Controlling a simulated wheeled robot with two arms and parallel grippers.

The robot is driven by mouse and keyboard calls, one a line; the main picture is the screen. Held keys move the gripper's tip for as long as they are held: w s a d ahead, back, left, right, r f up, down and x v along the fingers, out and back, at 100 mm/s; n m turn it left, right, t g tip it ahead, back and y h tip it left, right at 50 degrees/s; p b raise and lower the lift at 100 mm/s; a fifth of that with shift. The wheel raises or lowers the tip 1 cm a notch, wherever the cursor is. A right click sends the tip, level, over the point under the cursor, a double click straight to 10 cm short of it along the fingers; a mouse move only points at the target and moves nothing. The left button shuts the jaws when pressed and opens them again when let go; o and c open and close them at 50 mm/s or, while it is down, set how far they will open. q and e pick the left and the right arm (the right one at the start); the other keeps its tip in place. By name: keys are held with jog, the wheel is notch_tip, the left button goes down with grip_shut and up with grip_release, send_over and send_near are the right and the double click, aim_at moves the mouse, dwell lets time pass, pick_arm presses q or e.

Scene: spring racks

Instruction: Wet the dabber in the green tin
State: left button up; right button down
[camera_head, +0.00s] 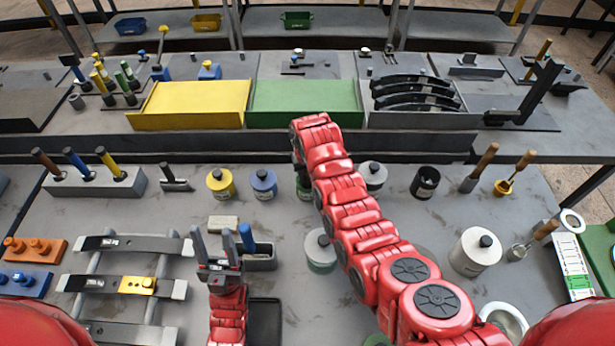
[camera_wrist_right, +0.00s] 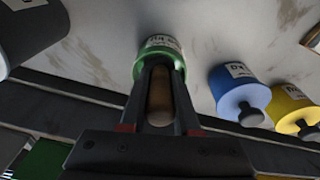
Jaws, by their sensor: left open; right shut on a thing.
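The green tin (camera_wrist_right: 158,44) with a white label stands beyond my right fingertips in the right wrist view. In the head view only a sliver of the green tin (camera_head: 303,188) shows beside my red right arm. My right gripper (camera_wrist_right: 160,75) is shut on a tan, rounded handle (camera_wrist_right: 160,95), which looks like the dabber's. The handle lines up with the tin's top; its far end is hidden, so I cannot tell whether it is inside. My left gripper (camera_head: 215,250) is open and empty at the lower middle, beside a blue-handled tool (camera_head: 246,238) in a grey holder.
A blue tin (camera_head: 263,184) and a yellow tin (camera_head: 220,184) with black knobs stand left of the green tin. A grey tin (camera_head: 372,176) and a black tin (camera_head: 425,182) stand to its right. Yellow (camera_head: 190,104) and green (camera_head: 305,103) panels lie behind.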

jog(key=shift+r+p, duration=0.45)
jog(key=shift+r, duration=2.1)
jog(key=shift+r, duration=2)
